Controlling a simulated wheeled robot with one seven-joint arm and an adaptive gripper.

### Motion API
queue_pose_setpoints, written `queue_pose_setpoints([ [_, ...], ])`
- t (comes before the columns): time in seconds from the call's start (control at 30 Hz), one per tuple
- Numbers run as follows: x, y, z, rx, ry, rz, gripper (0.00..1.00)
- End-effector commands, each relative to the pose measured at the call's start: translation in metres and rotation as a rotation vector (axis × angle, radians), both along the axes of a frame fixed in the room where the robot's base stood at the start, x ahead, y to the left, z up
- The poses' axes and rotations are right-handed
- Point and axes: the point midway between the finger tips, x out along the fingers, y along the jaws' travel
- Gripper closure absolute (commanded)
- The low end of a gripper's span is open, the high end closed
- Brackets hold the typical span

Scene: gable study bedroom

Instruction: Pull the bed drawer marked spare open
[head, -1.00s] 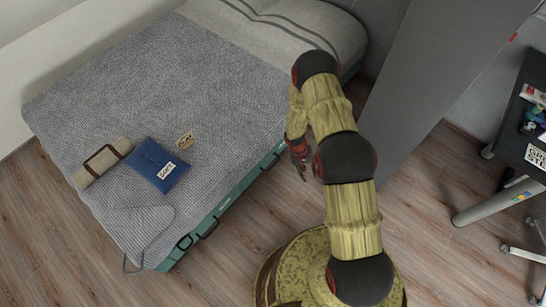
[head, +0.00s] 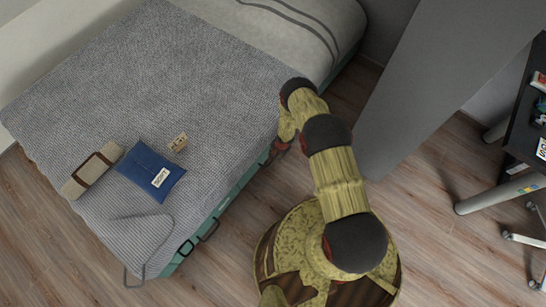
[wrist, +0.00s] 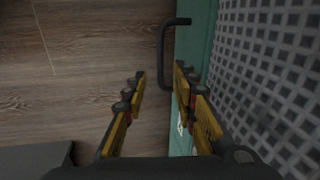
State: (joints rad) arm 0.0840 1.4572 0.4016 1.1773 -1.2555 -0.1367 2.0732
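The bed has a green drawer front along its side, seen in the head view (head: 226,201) and at close range in the wrist view (wrist: 193,38). A black bar handle (wrist: 163,55) stands out from this front in the wrist view. My gripper (wrist: 160,78) is open, its fingertips apart. In the picture the handle's lower end lies between the fingertips; I cannot tell whether they touch it. A pale marking (wrist: 181,124) on the front is partly hidden by a finger and unreadable. In the head view my gripper (head: 279,148) is at the bed's side, partly hidden by my arm.
Another black handle (head: 208,229) shows near the bed's foot. On the grey blanket lie a blue pouch (head: 150,169), a tan rolled bundle (head: 91,174) and a small card (head: 178,142). A grey panel (head: 430,90) and a dark desk (head: 525,140) stand at right. Wooden floor is clear beside the bed.

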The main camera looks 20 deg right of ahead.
Motion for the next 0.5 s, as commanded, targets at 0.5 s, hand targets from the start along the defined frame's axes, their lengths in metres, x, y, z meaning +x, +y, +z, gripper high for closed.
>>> queue_pose_setpoints([
  [0.5, 0.01, 0.006, -0.058, 0.006, 0.004, -0.046, 0.72],
])
